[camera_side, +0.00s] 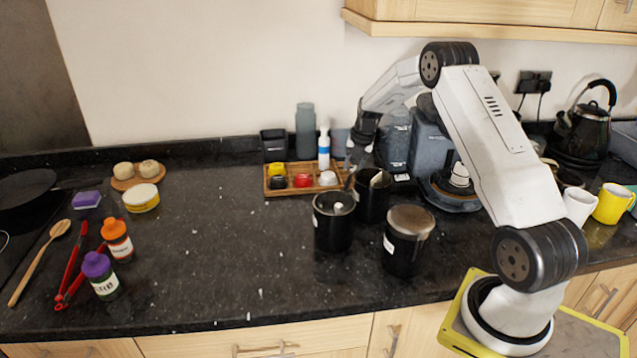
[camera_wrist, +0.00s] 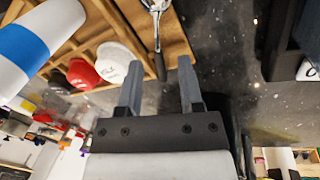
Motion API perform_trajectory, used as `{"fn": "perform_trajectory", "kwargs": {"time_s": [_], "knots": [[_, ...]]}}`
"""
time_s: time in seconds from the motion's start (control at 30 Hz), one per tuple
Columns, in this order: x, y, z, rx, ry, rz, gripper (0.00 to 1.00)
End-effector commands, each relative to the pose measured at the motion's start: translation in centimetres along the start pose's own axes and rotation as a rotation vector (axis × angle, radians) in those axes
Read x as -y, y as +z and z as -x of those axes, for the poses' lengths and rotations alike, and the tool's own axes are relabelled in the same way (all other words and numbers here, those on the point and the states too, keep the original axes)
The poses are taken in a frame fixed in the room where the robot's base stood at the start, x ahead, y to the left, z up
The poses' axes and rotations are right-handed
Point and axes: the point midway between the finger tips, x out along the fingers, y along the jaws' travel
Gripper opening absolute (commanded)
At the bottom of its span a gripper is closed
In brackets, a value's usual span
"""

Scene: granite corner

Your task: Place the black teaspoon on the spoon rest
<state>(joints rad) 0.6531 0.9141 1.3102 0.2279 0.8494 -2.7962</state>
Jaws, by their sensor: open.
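In the wrist view a teaspoon (camera_wrist: 157,32) with a shiny metal bowl and a dark handle end lies at the right part of a wooden tray (camera_wrist: 176,45). Its handle end shows between the two fingers of my gripper (camera_wrist: 160,65), with a gap on both sides. My gripper is open and holds nothing. In the side view my gripper (camera_side: 359,147) points down just above the right end of the wooden tray (camera_side: 300,189), behind the black canisters. The spoon is hard to make out there. I cannot pick out a spoon rest for certain in either view.
The tray holds red, white, yellow and black items and a blue-white bottle (camera_side: 324,150). Black canisters (camera_side: 333,225) stand close in front of my gripper. A coffee machine (camera_side: 430,150) is close on the right. The counter's middle left is clear.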

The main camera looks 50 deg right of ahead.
Motion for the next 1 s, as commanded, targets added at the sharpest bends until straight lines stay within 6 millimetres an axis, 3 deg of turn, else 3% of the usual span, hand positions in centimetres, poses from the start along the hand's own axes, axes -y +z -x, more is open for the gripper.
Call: {"fn": "perform_trajectory", "kwargs": {"time_s": [0.5,0.7,1.0], "knots": [[-0.2,0.0,8.5,0.003,0.005,0.001,0.47],[-0.2,0.0,10.0,0.002,0.005,0.001,0.47],[-0.2,0.0,10.2,0.002,0.004,0.001,0.47]]}}
